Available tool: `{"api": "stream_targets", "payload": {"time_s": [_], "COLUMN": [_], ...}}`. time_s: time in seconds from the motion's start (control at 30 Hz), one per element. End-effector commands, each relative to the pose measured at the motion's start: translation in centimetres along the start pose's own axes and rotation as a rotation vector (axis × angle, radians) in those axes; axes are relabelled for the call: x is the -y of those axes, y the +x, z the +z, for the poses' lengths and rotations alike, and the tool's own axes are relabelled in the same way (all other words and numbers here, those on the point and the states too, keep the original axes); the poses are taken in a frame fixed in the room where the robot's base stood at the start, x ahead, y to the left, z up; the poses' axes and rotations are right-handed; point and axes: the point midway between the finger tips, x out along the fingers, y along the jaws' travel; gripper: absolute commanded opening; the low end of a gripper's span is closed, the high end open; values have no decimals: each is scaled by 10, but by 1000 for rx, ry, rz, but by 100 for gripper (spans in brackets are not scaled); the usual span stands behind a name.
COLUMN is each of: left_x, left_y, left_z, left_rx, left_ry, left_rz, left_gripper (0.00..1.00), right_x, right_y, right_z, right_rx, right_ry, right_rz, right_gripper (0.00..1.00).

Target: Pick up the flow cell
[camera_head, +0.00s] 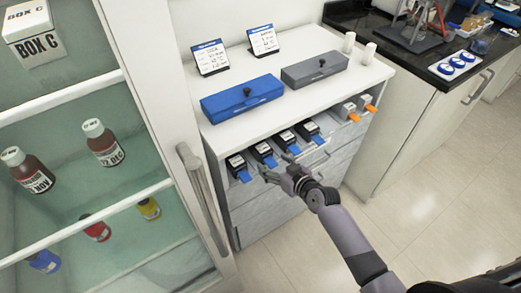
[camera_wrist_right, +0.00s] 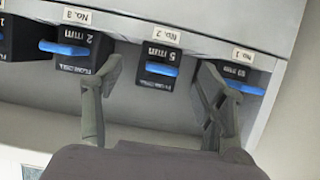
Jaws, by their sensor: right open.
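Several black flow cells with blue tabs sit in a row in the front of the white cabinet. My right gripper (camera_head: 278,165) is in front of the row, close to the second cell from the left (camera_head: 264,151). In the right wrist view the open fingers of my right gripper (camera_wrist_right: 160,72) lie on either side of the cell marked 5 mm (camera_wrist_right: 161,54), under the No. 2 label. No grip on it shows. The 2 mm cell (camera_wrist_right: 84,45) is left of the fingers; the 10 mm cell (camera_wrist_right: 240,80) is partly behind the right finger. My left gripper is out of view.
A blue case (camera_head: 242,98) and a grey case (camera_head: 314,69) lie on the cabinet top (camera_head: 225,130) with two sign cards behind. Orange-tabbed parts (camera_head: 352,112) sit right of the flow cells. A glass-fronted cabinet with a handle (camera_head: 202,195) stands close on the left.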

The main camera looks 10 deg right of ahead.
Motion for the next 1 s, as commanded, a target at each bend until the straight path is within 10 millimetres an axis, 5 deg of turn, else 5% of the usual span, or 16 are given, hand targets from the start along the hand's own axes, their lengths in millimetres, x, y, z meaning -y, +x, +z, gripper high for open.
{"api": "stream_targets", "payload": {"time_s": [0.4,1.0], "left_x": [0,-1], "left_y": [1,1], "left_z": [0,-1], "left_rx": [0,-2], "left_ry": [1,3], "left_rz": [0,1], "left_gripper": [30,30], "right_x": [0,0], "right_y": [16,16], "right_z": [0,0], "right_rx": [0,0], "right_ry": [1,0], "right_rz": [1,1], "right_gripper": [64,24]}}
